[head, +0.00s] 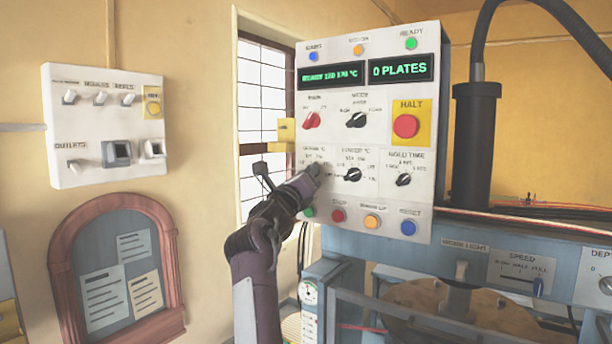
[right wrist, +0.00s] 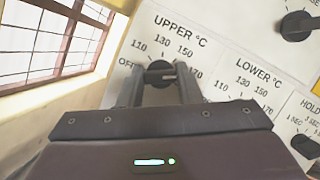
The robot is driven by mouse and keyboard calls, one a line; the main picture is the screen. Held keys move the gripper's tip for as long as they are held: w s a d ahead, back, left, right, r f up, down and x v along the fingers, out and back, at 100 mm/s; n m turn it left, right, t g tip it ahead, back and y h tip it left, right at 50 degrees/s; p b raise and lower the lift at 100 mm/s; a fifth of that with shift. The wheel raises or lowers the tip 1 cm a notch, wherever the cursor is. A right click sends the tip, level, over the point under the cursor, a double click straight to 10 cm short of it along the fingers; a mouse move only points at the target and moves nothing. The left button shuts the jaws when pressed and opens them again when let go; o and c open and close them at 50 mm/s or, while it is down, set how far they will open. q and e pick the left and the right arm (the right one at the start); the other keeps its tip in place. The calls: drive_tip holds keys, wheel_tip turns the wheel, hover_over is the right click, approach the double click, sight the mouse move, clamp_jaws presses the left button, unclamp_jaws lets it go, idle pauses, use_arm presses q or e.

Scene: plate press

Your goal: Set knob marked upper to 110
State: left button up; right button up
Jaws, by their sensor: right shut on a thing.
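The knob marked UPPER °C (right wrist: 160,75) is a dark round knob on the white control panel (head: 280,185). Its printed scale runs OFF, 110, 130, 150, 170. In the right wrist view my right gripper (right wrist: 161,88) has one finger on each side of the knob and is shut on it. In the head view the right gripper (head: 311,174) reaches up to the panel's left side and covers that knob. I cannot tell which mark the knob points at. My left gripper is not in view.
The LOWER °C knob (head: 353,174) and the hold time knob (head: 403,180) sit to the right. A red knob (head: 312,120) is above, and a red HALT button (head: 405,126) is at upper right. Coloured buttons, including a red one (head: 338,215), line the panel's bottom.

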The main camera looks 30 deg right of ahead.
drive_tip(key=shift+n, duration=0.4)
drive_tip(key=shift+r+n+g+y+p, duration=0.15)
drive_tip(key=shift+n+g+y+p, duration=0.7)
drive_tip(key=shift+n+p, duration=2)
drive_tip(key=shift+r+n+g+y+p, duration=0.1)
drive_tip(key=shift+n+g+y+p, duration=0.75)
drive_tip(key=shift+n, duration=3.7)
drive_tip(key=shift+r+n+g+y+p, duration=0.15)
drive_tip(key=shift+n+g+y+p, duration=0.15)
drive_tip(key=shift+n+y+p, duration=2.5)
drive_tip(key=n+h+b, duration=0.1)
drive_tip(key=n+h, duration=0.1)
drive_tip(key=shift+h, duration=0.4)
drive_tip(key=o, duration=1)
drive_tip(key=shift+d, duration=0.1)
